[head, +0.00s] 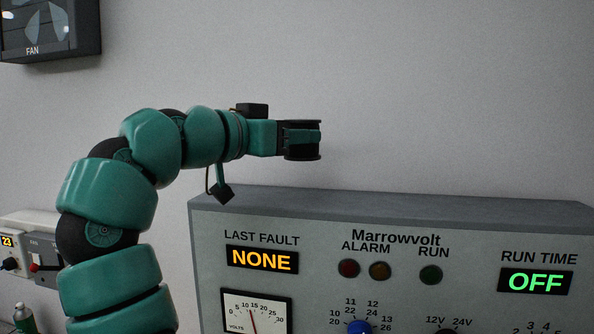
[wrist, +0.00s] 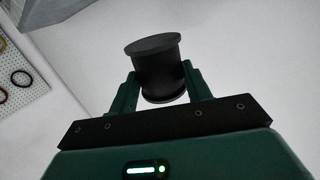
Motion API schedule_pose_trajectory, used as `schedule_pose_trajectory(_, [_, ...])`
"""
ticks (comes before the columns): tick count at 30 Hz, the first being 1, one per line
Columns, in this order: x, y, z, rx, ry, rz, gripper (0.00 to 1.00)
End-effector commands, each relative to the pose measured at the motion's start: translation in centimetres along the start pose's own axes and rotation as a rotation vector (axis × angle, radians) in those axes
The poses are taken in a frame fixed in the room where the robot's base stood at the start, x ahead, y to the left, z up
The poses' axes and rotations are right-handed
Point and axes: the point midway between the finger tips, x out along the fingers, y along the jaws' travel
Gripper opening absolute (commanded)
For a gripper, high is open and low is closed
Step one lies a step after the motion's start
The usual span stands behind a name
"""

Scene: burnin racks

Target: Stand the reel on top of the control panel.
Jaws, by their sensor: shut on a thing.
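The reel (wrist: 158,68) is a black spool with a wide flange at each end. My gripper (head: 303,139) is shut on it, and the fingers clasp its middle between the flanges in the wrist view (wrist: 157,85). In the head view the reel (head: 316,155) is partly hidden by a finger; its flanges lie above and below, so it is upright. The control panel (head: 330,228) is a grey cabinet labelled Marrowvolt. The reel is higher in the picture than the panel's top (head: 400,200), with a visible gap between them.
The panel's top shows no objects. A dark fan box (head: 50,40) hangs at the upper left. Grey equipment (head: 35,255) and a green bottle (head: 24,316) are at the lower left. A pegboard with rings (wrist: 20,75) shows at the left of the wrist view.

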Motion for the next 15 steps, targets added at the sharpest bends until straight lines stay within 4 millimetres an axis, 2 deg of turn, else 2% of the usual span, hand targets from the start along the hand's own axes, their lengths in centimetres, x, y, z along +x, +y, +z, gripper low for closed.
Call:
schedule_pose_trajectory(6, [1.7,-1.4,2.4,-0.001,0.000,0.002,0.17])
schedule_pose_trajectory(15, [2.8,-2.1,3.9,0.001,-0.001,0.002,0.17])
